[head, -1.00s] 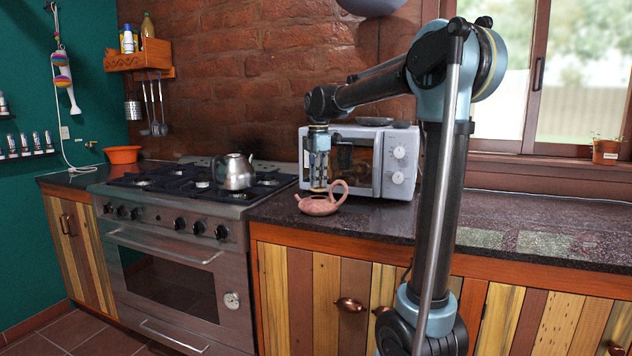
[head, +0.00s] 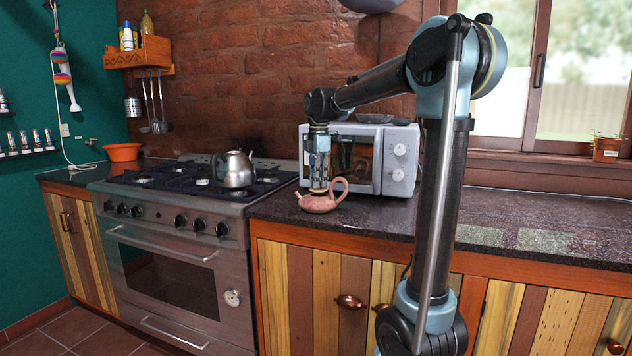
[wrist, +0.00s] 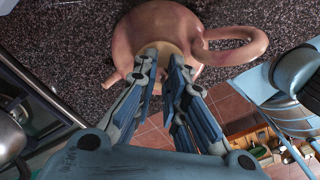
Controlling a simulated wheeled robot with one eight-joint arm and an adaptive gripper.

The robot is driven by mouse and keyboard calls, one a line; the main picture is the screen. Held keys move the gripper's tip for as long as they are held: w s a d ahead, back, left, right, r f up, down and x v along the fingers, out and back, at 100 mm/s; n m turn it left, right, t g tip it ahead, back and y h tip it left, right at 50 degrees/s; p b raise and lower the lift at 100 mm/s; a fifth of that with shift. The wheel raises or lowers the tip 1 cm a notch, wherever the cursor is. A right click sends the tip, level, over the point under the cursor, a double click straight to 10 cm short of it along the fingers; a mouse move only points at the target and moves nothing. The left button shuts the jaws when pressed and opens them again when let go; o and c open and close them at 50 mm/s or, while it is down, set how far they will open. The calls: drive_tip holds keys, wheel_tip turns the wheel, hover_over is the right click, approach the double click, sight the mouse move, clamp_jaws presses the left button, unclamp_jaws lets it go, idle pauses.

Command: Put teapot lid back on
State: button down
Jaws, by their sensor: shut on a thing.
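The pinkish clay teapot (head: 319,205) stands upright on the dark counter, spout to the left and looped handle to the right. In the wrist view the teapot (wrist: 137,28) lies just beyond my fingertips. My gripper (head: 318,186) points straight down over the teapot's top opening. It is shut on the small tan lid (head: 318,190), which is at the opening. In the wrist view my gripper (wrist: 164,55) has its fingertips close together around a tan patch. The fingers hide most of the lid, so I cannot tell whether it is fully seated.
A microwave (head: 396,165) stands close behind the teapot. To the left is a stove (head: 180,235) with a metal kettle (head: 236,170) on it. The speckled counter (head: 480,205) is clear to the right. The counter's front edge is close to the teapot.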

drive_tip(key=shift+f, duration=0.7)
idle(1.6)
drive_tip(key=c, duration=1.6)
unclamp_jaws()
drive_tip(key=shift+o, duration=0.2)
drive_tip(key=shift+r, duration=0.1)
wheel_tip(320, 180, up, 12)
drive_tip(key=shift+w, duration=0.1)
